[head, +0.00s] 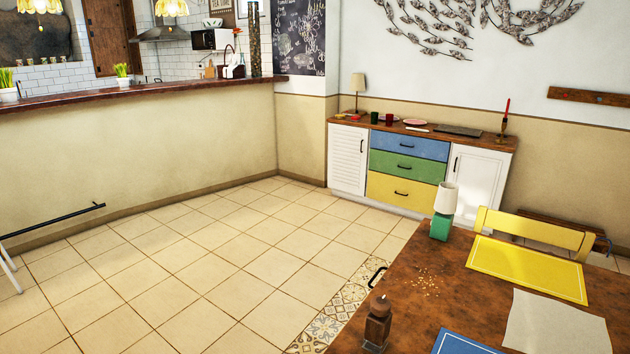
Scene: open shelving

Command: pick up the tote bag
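I cannot make out a tote bag in the head view. A small dark loop (377,276) shows at the left edge of the wooden table; I cannot tell what it belongs to. Neither of my grippers is in view.
A sideboard (407,165) is against the back wall. The tiled floor (200,260) is clear.

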